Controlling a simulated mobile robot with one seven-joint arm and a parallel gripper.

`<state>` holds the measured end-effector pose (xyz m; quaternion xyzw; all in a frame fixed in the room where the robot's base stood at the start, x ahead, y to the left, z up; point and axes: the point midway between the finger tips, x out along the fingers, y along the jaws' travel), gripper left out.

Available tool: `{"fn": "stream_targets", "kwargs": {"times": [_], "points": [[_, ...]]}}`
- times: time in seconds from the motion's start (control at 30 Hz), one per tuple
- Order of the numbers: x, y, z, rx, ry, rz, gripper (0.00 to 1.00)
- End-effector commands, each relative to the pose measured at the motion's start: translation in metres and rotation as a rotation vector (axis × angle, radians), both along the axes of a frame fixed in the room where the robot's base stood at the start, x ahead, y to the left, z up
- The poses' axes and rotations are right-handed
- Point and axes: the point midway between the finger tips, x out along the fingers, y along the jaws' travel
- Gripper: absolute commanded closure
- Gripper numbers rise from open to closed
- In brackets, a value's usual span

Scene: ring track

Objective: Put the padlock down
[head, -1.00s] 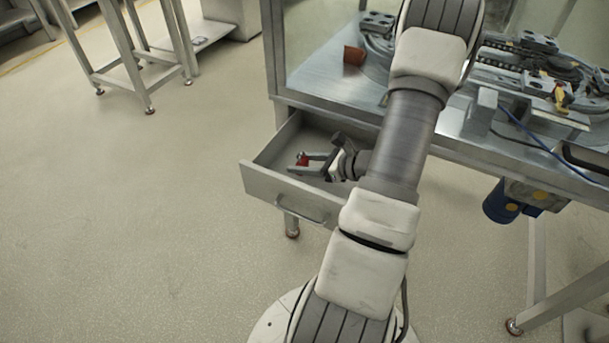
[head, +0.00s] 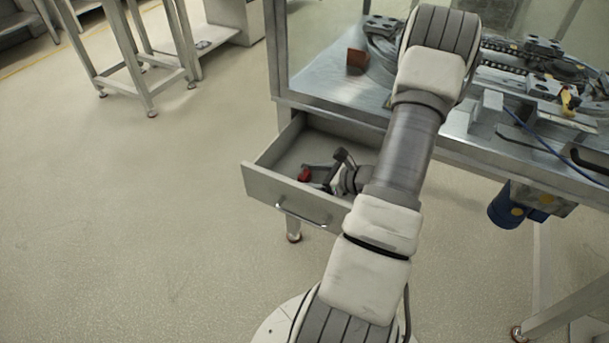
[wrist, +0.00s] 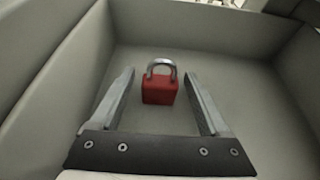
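The red padlock (wrist: 160,90) with a silver shackle sits inside the open drawer (head: 270,188), on its floor as far as the wrist view shows. It also shows in the head view (head: 304,174), near the drawer's front wall. My gripper (wrist: 160,92) is open, with one finger on each side of the padlock. A gap shows between each finger and the padlock. In the head view my gripper (head: 312,172) reaches into the drawer from the right, and my arm hides the drawer's right part.
The drawer's walls stand close around my gripper. Above it is a metal table (head: 330,95) with a reddish-brown block (head: 356,60) and track machinery (head: 545,75). A blue motor (head: 505,207) hangs below the table at right.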

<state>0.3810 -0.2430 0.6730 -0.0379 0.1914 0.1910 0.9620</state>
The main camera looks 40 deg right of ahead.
Motion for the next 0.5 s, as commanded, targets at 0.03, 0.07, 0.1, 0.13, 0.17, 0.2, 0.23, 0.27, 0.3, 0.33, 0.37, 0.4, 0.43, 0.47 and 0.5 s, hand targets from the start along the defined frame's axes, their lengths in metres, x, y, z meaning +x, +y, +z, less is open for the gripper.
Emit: {"fn": "stream_targets", "kwargs": {"times": [0.03, 0.07, 0.1, 0.13, 0.17, 0.2, 0.23, 0.27, 0.3, 0.33, 0.37, 0.4, 0.43, 0.47, 0.5], "points": [[0.000, 0.000, 0.000, 0.000, 0.000, 0.000, 0.21], [0.000, 0.000, 0.000, 0.000, 0.000, 0.000, 0.21], [0.000, 0.000, 0.001, 0.000, 0.000, 0.000, 0.21], [0.000, 0.000, 0.001, 0.000, 0.000, 0.000, 0.21], [0.000, 0.000, 0.002, 0.000, 0.000, 0.000, 0.21], [0.000, 0.000, 0.005, 0.000, 0.000, 0.000, 0.21], [0.000, 0.000, 0.007, -0.001, 0.000, 0.000, 0.21], [-0.004, -0.002, 0.007, -0.001, 0.001, -0.002, 0.21], [-0.010, -0.005, 0.010, -0.001, 0.001, -0.004, 0.21], [-0.014, -0.007, 0.012, -0.002, 0.001, -0.005, 0.21], [-0.019, -0.009, 0.015, -0.001, 0.002, -0.004, 0.21], [-0.027, -0.012, 0.019, -0.001, 0.001, -0.005, 0.21], [-0.033, -0.015, 0.021, -0.001, 0.001, -0.005, 0.21], [-0.039, -0.017, 0.024, -0.002, 0.001, -0.005, 0.21], [-0.047, -0.020, 0.028, -0.001, 0.001, -0.004, 0.21]]}}
